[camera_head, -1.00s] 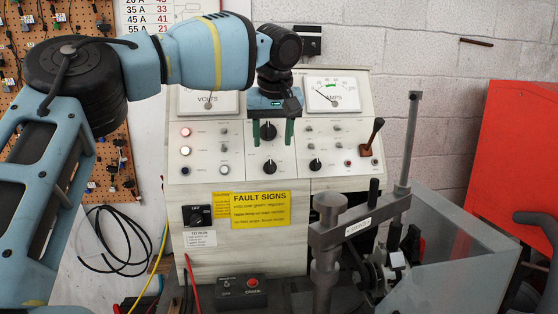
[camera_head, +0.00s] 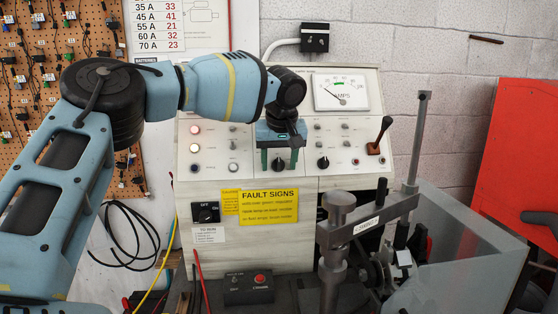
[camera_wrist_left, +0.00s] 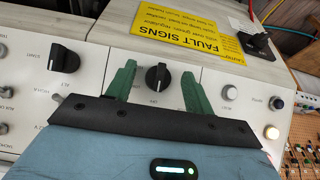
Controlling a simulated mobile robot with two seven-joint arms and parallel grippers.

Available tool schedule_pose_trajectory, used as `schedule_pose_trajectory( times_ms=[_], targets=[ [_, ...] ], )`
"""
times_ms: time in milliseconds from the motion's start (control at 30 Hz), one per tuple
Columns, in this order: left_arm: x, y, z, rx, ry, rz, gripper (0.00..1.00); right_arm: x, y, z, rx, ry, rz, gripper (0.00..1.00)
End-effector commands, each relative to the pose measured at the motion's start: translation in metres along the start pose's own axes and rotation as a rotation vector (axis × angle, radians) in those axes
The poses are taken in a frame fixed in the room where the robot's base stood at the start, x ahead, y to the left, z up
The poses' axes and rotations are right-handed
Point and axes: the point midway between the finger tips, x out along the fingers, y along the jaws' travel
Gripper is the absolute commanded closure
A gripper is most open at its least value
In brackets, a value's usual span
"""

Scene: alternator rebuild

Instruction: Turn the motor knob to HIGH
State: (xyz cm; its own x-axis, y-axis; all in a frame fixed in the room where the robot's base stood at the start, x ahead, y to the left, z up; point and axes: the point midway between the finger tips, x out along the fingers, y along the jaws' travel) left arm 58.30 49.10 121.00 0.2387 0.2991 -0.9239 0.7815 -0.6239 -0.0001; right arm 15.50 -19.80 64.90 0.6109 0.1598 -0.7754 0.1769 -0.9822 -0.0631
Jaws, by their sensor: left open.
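My left gripper (camera_head: 279,157) is open in front of the test bench panel (camera_head: 210,250), its fingers pointing at the panel. A black knob (camera_head: 278,164) at the lower middle of the panel shows between the two green fingers. In the left wrist view this knob (camera_wrist_left: 157,78) lies between the fingertips (camera_wrist_left: 158,68), with a gap on each side. My right gripper is out of view.
A yellow FAULT SIGNS label (camera_head: 268,207) and an OFF switch (camera_head: 206,212) are lower down. A metal clamp fixture (camera_head: 335,235) stands in front at the right.

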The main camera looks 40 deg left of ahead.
Motion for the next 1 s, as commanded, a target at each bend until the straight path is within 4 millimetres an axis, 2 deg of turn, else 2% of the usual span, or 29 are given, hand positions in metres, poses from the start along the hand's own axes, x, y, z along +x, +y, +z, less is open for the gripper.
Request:
schedule_pose_trajectory(
  times_ms=[67, 300, 400, 767, 1000],
  targets=[
    [0.0, 0.0, 0.0, 0.0, 0.0, 0.0, 0.5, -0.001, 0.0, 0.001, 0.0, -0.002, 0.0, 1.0],
    [0.0, 0.0, 0.0, 0.0, 0.0, 0.0, 0.81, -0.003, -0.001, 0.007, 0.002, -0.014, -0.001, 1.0],
    [-0.001, 0.0, 0.0, 0.0, 0.0, 0.0, 0.92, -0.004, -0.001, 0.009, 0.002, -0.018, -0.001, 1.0],
    [0.0, 0.002, 0.0, 0.055, 0.001, -0.042, 0.92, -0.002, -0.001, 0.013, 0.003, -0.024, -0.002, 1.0],
    [0.001, 0.004, 0.001, 0.189, 0.001, -0.146, 0.92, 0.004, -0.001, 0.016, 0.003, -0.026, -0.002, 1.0]
  ],
)
